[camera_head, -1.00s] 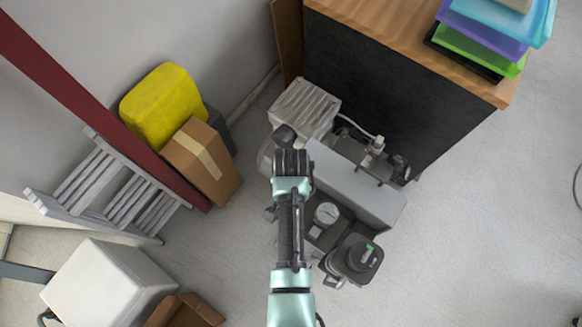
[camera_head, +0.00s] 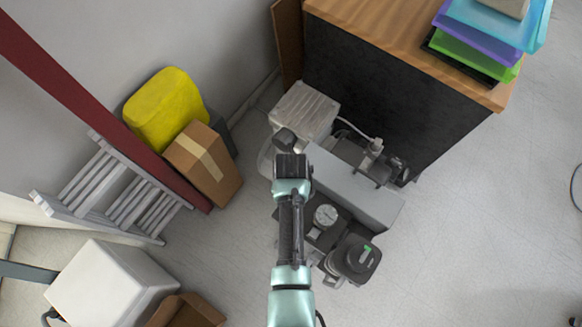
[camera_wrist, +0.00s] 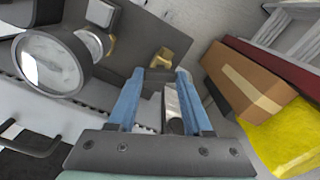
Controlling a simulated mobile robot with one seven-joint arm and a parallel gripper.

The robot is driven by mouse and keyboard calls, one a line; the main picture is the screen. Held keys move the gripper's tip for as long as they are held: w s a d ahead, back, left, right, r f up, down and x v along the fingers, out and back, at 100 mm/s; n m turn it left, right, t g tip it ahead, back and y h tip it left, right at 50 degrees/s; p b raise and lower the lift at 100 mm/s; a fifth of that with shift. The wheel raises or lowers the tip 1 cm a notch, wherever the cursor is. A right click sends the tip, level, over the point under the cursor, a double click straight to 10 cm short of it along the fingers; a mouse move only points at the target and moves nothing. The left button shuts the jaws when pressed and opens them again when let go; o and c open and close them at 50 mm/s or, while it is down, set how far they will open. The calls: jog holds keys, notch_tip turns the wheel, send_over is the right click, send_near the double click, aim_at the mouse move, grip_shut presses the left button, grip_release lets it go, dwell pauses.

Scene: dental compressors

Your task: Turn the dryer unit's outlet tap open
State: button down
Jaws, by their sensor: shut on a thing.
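The compressor assembly with the dryer unit stands on the floor below my arm, with a long grey housing (camera_head: 362,190) and a round gauge (camera_head: 325,215) in the head view. In the wrist view my gripper (camera_wrist: 160,74) has its two blue fingers pointing at a dark panel. A pale metallic piece, seemingly the outlet tap's lever (camera_wrist: 172,100), shows between the fingers, and the gripper is shut on it. A brass fitting (camera_wrist: 172,60) shows just beyond the fingertips. In the head view my arm hides the fingers and the tap, so the tap's angle is unclear.
A large gauge (camera_wrist: 48,62) is close on the left in the wrist view. A wooden-topped cabinet (camera_head: 400,50) stands behind the compressor.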

jog(key=n+p, duration=0.2)
jog(key=n, duration=0.4)
jog(key=shift+r+n, duration=0.1)
jog(key=shift+n, duration=0.2)
jog(key=n+p, duration=0.1)
jog(key=n, duration=0.5)
jog(key=shift+n, duration=0.3)
jog(key=shift+c, duration=1.6)
grip_release()
notch_tip(320, 180, up, 13)
jog(key=p, duration=0.1)
